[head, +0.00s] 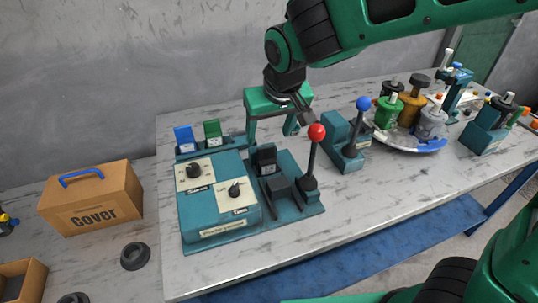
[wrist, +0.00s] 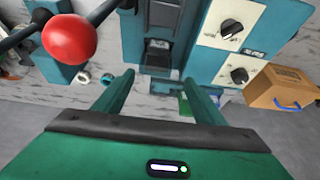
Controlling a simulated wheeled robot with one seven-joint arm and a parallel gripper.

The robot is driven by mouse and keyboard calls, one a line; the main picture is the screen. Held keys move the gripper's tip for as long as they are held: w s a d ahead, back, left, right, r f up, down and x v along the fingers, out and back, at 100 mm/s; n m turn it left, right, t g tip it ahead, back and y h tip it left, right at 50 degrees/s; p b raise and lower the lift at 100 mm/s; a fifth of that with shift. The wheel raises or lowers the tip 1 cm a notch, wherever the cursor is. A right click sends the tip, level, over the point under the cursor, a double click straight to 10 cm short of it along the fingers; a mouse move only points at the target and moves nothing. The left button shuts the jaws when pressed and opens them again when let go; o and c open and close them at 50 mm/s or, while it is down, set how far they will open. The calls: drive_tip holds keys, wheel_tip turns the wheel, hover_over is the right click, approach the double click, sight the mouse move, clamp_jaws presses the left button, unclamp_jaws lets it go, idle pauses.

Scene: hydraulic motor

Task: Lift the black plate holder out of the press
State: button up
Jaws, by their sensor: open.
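The black plate holder (head: 266,157) stands upright at the back of the teal press (head: 212,226), beside the dial panel. It also shows in the wrist view (wrist: 157,52), seen from above and beyond my fingertips. My gripper (head: 271,136) is open and empty, pointing down just behind and above the holder. In the wrist view the two green fingers of my gripper (wrist: 158,82) are spread apart, with the holder ahead between their tips. They do not appear to touch it. The holder's lower part is hidden in the press.
A red-knobbed lever (head: 317,132) stands to the press's right, close to my gripper. Blue (head: 184,138) and green (head: 212,131) pieces stand behind the press. A blue-knobbed press (head: 345,145) and a tray of parts (head: 408,145) are further right. A Cover box (head: 92,200) is left.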

sight(267, 148)
drive_tip(key=x, duration=0.5)
drive_tip(key=shift+w+d, duration=0.15)
drive_tip(key=shift+d, duration=0.2)
drive_tip(key=shift+x, duration=2.7)
drive_tip(key=shift+r, duration=0.1)
drive_tip(key=c, duration=1.6)
